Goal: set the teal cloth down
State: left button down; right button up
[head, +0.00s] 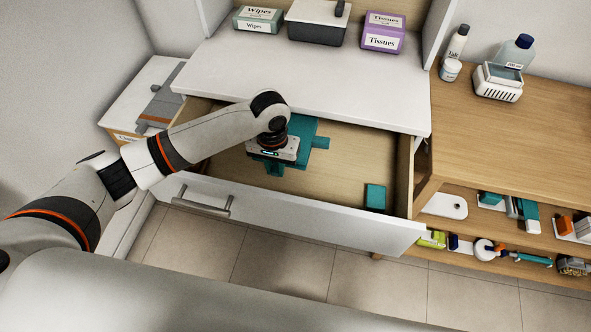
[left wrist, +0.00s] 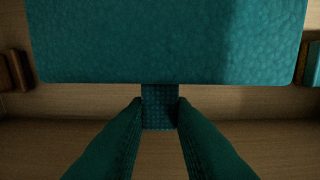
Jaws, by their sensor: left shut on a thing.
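The teal cloth (head: 301,128) shows behind and beside my left gripper in the head view, within the open drawer's outline. In the left wrist view the cloth (left wrist: 165,40) is a broad, flat teal sheet across the top. My left gripper (head: 274,165) points down over the drawer and is shut on the cloth. In the left wrist view a narrow ribbed teal strip lies between its fingertips (left wrist: 160,112). The gripper hides part of the cloth, and I cannot tell whether the cloth touches the drawer floor. My right gripper is not in view.
The open drawer (head: 335,178) has a bare wooden floor and a small teal square item (head: 375,196) at its right front. Above it is a white top (head: 330,80) with a wipes box (head: 258,19) and a tissue box (head: 383,33). A wooden shelf unit (head: 510,140) stands at right.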

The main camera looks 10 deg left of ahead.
aim_at(279, 187)
pick_arm(q)
notch_tip(279, 187, down, 10)
jog(key=shift+w+d+r+b, duration=0.1)
jog(key=shift+w+b, duration=0.05)
jog(key=shift+b, duration=0.15)
dwell(0.3)
jog(key=c, duration=1.3)
grip_release()
jog(key=shift+f, duration=0.2)
jog(key=shift+o, duration=0.2)
jog(key=shift+r, duration=0.1)
notch_tip(279, 187, up, 12)
jog(key=shift+r+p, duration=0.1)
jog(key=shift+p, duration=0.2)
